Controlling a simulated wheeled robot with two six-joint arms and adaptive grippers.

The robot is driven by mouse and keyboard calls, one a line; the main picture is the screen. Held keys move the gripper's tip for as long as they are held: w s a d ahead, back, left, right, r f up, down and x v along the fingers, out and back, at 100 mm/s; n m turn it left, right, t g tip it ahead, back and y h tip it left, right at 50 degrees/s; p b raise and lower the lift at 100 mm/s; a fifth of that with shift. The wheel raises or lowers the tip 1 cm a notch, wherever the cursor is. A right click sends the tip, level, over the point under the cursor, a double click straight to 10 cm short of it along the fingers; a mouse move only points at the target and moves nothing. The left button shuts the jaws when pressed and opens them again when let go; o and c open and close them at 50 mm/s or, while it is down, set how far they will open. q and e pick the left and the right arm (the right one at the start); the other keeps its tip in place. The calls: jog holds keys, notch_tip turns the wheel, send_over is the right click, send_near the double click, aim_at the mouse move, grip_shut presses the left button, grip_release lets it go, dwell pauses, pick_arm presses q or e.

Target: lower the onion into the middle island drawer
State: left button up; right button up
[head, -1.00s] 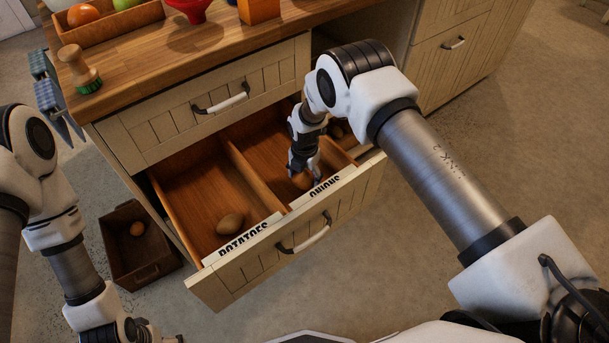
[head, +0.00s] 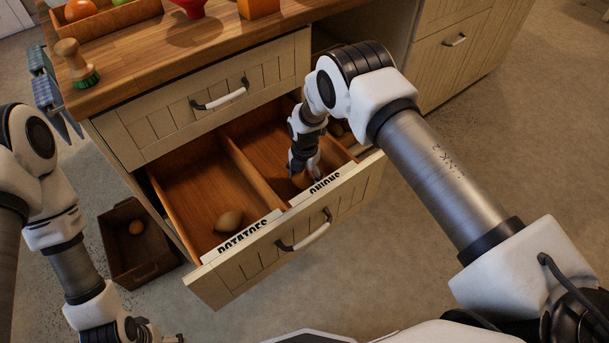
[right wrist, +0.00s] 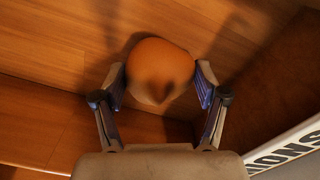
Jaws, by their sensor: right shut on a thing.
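The middle island drawer (head: 262,258) is pulled open, with a divider between a left part labelled POTATOES and a right part labelled ONIONS. My right gripper (head: 304,172) reaches down into the ONIONS part. It is shut on the round orange-brown onion (right wrist: 160,70), held between both fingers low in the drawer; I cannot tell whether it touches the floor. In the head view the onion (head: 302,180) is partly hidden by the gripper and the label. A brown potato (head: 229,221) lies in the POTATOES part. My left gripper (head: 165,337) is at the bottom edge, mostly cut off.
The wooden worktop (head: 150,60) above holds a brush (head: 76,62), a tray of produce and a red bowl.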

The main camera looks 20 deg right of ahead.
jog(key=shift+f+b, duration=1.05)
jog(key=shift+f, duration=0.35)
dwell(0.4)
jog(key=o, duration=1.3)
jog(key=shift+c, duration=0.2)
notch_tip(320, 180, up, 12)
jog(key=shift+r, duration=0.1)
